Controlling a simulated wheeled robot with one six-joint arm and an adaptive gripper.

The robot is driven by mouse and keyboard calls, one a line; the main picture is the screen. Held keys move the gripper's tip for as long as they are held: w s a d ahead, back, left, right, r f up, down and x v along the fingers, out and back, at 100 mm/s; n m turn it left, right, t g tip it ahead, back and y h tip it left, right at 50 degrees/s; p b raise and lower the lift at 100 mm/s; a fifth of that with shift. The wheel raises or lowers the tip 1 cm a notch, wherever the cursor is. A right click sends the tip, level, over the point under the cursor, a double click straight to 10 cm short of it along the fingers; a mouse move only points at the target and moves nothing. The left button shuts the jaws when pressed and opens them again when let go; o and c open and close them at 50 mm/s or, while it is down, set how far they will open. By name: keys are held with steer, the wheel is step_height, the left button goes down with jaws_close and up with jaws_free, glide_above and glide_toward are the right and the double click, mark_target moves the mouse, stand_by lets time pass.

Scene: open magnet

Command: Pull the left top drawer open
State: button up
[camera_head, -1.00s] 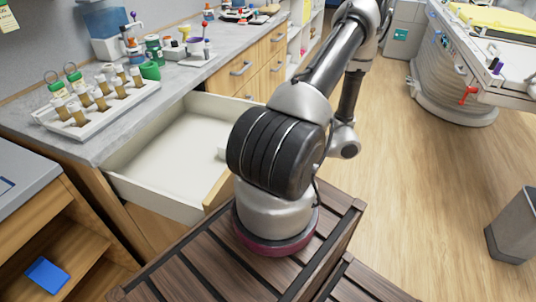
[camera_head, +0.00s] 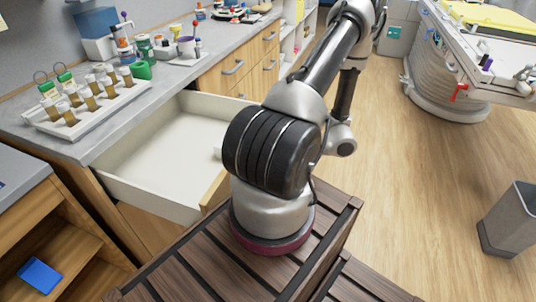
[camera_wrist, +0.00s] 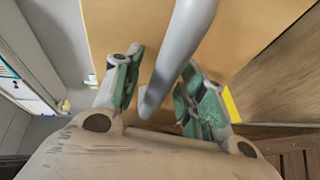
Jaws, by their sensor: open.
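The drawer (camera_head: 165,160) stands pulled out from under the counter at the left in the head view, its pale inside empty where visible. Part of its wooden front (camera_head: 214,191) shows beside my arm; the rest is hidden behind the arm. In the wrist view, a grey bar handle (camera_wrist: 183,45) runs in front of a light wooden panel (camera_wrist: 125,25). My gripper (camera_wrist: 157,85) is open, with its green-padded fingers on either side of the handle. Gaps show between the handle and the pads. The gripper is not visible in the head view.
A rack of capped sample tubes (camera_head: 100,104) and several bottles stand on the counter (camera_head: 170,77). Closed drawers with handles (camera_head: 233,67) are farther along. A grey bin (camera_head: 512,220) stands at the right. The wooden floor (camera_head: 420,190) between is clear.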

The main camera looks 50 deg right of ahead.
steer(key=v, duration=1.2)
steer(key=shift+r, duration=0.1)
